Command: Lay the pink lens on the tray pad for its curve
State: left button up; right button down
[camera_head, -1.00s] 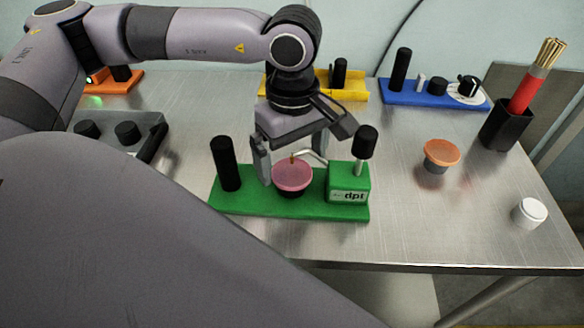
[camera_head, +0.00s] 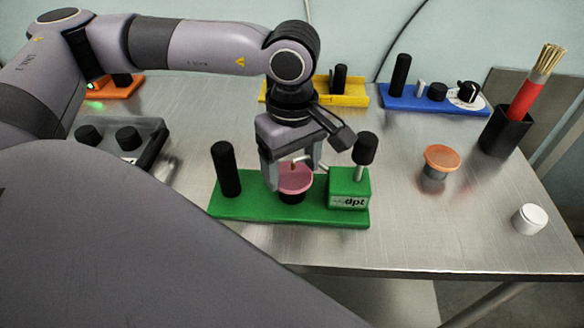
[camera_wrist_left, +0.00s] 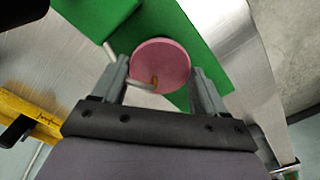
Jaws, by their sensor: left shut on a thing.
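The pink lens (camera_head: 295,180) sits at the black cup on the green module (camera_head: 250,207), next to the thin metal arm of its labelled block. My left gripper (camera_head: 294,176) reaches down from above with its fingers on either side of the lens, shut on it. In the left wrist view the round pink lens (camera_wrist_left: 161,62) shows between the fingertips (camera_wrist_left: 158,68), with a small orange-brown bit at its near rim. I cannot tell whether the lens is lifted off the cup. My right gripper is not in view. I cannot make out a tray pad with certainty.
An orange lens-like disc (camera_head: 442,158) on a dark stand and a white cap (camera_head: 529,218) are on the right. A black holder (camera_head: 507,131) stands behind them. Blue (camera_head: 425,102) and yellow (camera_head: 350,95) modules line the back. A grey tray (camera_head: 150,150) is at left.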

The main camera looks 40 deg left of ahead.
aim_at(291, 174)
pick_arm(q)
notch_tip(291, 174, up, 19)
jog(key=shift+r, duration=0.2)
jog(key=shift+a, duration=0.1)
